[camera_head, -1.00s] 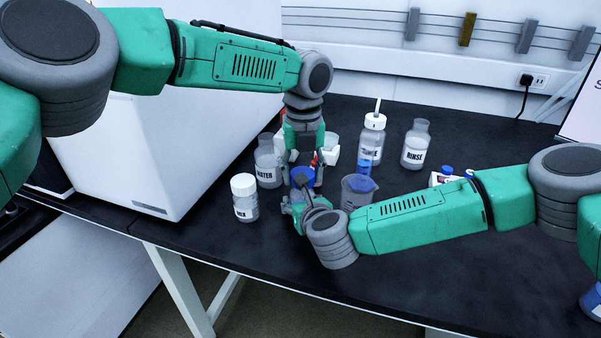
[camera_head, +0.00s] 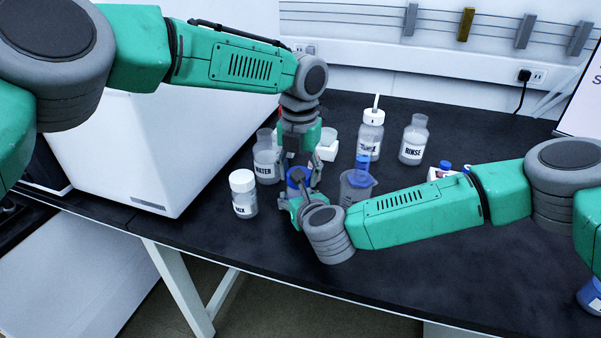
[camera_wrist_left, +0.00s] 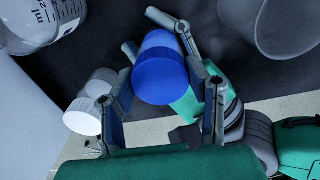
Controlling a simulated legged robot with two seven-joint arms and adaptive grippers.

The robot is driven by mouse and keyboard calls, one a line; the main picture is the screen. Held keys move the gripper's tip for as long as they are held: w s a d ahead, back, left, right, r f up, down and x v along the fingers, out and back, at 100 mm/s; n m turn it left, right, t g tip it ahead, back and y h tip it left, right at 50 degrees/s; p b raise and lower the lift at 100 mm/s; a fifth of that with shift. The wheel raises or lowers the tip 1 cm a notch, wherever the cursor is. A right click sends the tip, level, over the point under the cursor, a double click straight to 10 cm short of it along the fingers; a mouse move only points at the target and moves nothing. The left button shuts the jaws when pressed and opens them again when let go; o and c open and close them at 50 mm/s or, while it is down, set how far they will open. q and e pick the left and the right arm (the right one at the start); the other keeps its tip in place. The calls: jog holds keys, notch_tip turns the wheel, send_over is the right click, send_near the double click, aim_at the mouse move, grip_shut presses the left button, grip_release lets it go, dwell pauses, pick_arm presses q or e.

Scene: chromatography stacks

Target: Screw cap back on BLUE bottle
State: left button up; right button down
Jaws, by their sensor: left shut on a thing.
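A blue cap (camera_head: 296,176) shows between the fingers of my left gripper (camera_head: 299,178), which points straight down at the middle of the bench. In the left wrist view the cap (camera_wrist_left: 160,72) is a blue cylinder seen from above, with the left fingers shut on its sides. My right gripper (camera_head: 294,203) reaches in from the right, low beside the cap. Its grey finger and green body also show in the wrist view below the cap. The bottle under the cap is hidden, so I cannot tell how the cap sits on it or whether the right gripper is shut.
A white-capped MIX bottle (camera_head: 243,194) and a WATER bottle (camera_head: 266,158) stand to the left. A spouted bottle (camera_head: 371,133) and the RINSE bottle (camera_head: 413,141) are behind.

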pick_arm(q)
jog(key=m, duration=0.4)
jog(key=shift+s+a, duration=0.1)
jog(key=shift+a, duration=0.25)
jog(key=shift+d, duration=0.1)
jog(key=o, duration=0.9)
jog(key=shift+d, duration=0.15)
jog(key=shift+r, duration=0.5)
notch_tip(320, 180, up, 4)
jog(key=shift+f, duration=0.25)
